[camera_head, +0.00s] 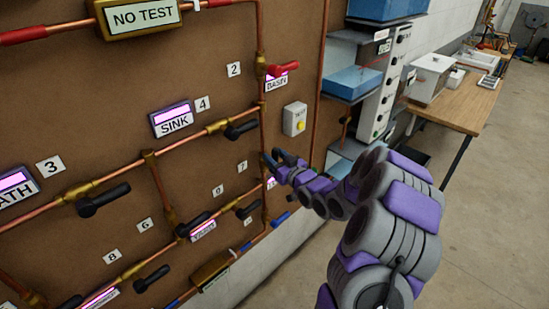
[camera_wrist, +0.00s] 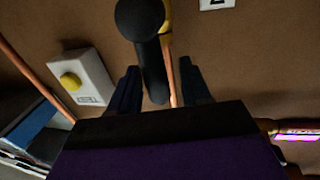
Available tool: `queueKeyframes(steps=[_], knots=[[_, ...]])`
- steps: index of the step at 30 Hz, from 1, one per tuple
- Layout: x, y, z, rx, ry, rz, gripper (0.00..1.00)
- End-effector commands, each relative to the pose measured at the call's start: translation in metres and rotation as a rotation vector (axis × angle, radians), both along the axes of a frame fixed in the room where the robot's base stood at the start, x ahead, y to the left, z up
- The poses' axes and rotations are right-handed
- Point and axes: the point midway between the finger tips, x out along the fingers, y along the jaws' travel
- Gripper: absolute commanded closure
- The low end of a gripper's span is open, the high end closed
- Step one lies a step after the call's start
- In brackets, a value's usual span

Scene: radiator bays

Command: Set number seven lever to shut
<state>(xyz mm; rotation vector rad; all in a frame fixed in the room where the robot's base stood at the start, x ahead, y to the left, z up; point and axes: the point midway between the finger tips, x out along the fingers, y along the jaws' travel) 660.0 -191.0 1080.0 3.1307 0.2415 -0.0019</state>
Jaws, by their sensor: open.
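The number 7 label (camera_head: 242,166) is on the brown board, left of a vertical copper pipe in the head view. My gripper (camera_head: 276,158) is at that pipe, just right of the label, and largely hides the valve there. In the wrist view a black lever (camera_wrist: 150,62) with a round hub lies along the copper pipe, roughly in line with it. Its handle reaches between the two fingers of my open gripper (camera_wrist: 155,92). I cannot tell whether either finger touches it. A white label is cut off at the top edge of the wrist view.
A white box with a yellow button (camera_head: 294,119) is close above and right of my gripper; it shows in the wrist view (camera_wrist: 80,77). A red lever (camera_head: 284,69) is higher up. Other black levers (camera_head: 241,130) are to the left. Shelves with blue bins (camera_head: 355,82) stand right.

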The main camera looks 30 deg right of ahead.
Motion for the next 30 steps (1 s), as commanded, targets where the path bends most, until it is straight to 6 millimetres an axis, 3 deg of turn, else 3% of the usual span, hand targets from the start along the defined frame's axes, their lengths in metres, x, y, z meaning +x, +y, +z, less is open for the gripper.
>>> queueKeyframes(steps=[12, 27, 30], knots=[[0.0062, -0.0008, -0.0004, 0.001, 0.001, -0.002, 0.52], [0.0063, -0.0006, -0.0002, 0.000, 0.000, -0.002, 1.00], [0.0062, -0.0010, -0.0001, 0.000, 0.000, -0.002, 1.00]])
